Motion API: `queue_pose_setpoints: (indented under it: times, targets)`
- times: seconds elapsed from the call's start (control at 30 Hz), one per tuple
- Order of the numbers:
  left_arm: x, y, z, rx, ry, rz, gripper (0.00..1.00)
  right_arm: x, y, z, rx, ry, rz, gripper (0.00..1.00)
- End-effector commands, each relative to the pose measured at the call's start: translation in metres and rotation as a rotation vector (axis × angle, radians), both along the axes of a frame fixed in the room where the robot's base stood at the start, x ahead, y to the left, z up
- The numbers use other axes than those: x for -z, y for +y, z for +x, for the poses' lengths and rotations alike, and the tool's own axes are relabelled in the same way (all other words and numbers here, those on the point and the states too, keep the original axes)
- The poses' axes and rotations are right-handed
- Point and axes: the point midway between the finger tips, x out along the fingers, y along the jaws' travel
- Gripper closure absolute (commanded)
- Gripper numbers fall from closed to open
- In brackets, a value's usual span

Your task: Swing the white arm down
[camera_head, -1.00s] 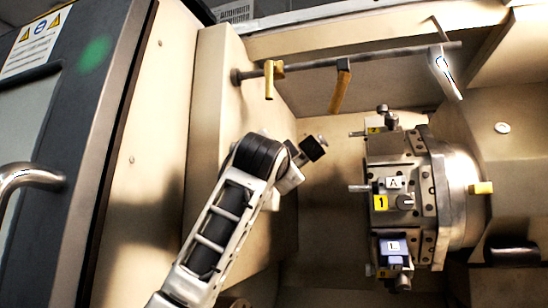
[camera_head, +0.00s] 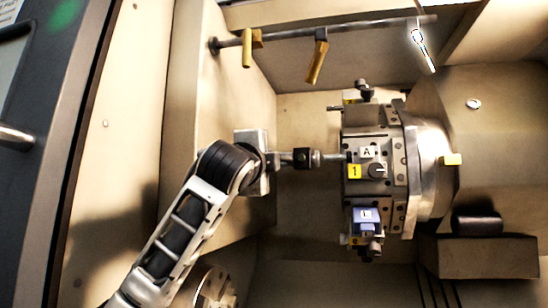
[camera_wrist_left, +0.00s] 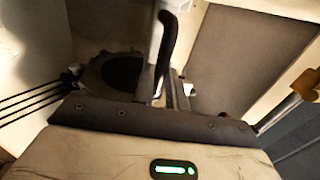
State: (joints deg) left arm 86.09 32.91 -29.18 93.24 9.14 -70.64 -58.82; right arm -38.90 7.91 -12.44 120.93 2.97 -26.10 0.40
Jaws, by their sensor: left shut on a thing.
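The white arm (camera_head: 423,50) hangs from the right end of the horizontal rail at the top of the head view, tilted, with its lower end to the right. My left gripper (camera_head: 286,159) is well below and left of it, apart from it. The gripper is shut on a small piece with a dark block (camera_head: 302,158), which lies level with a pin on the turret (camera_head: 354,171); whether they touch I cannot tell. In the left wrist view a pale bar with a dark curved strip (camera_wrist_left: 157,50) stands ahead of the gripper body; the fingertips are unclear. My right gripper is not in view.
Two yellow arms (camera_head: 248,48) (camera_head: 318,60) hang from the same rail (camera_head: 370,30), left of the white one. The turret fills the centre right. A round chuck (camera_head: 215,288) is at the lower left. Open space lies between rail and turret.

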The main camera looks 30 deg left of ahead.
Motion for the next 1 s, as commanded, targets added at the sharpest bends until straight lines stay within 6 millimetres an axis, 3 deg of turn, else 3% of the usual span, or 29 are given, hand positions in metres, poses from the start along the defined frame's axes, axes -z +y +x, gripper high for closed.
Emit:
queue_pose_setpoints:
  times: [0.43, 0.47, 0.53, 0.87, 1.0]
  targets:
    - [0.006, 0.000, 0.001, -0.001, 0.016, 0.018, 1.00, 0.000, -0.001, 0.001, -0.004, -0.005, -0.005, 0.64]
    - [0.006, 0.000, 0.001, -0.001, 0.017, 0.018, 0.83, 0.000, -0.001, 0.001, -0.004, -0.005, -0.005, 0.64]
    - [0.006, -0.001, 0.001, 0.000, 0.016, 0.018, 0.64, 0.000, -0.002, 0.001, -0.003, -0.005, -0.005, 0.64]
    - [0.004, 0.000, -0.002, -0.001, 0.008, 0.015, 0.64, 0.001, -0.001, 0.002, -0.004, -0.005, -0.005, 0.64]
    - [0.008, -0.003, -0.016, 0.000, 0.004, 0.015, 0.64, 0.009, -0.001, 0.002, -0.002, -0.006, 0.002, 0.64]
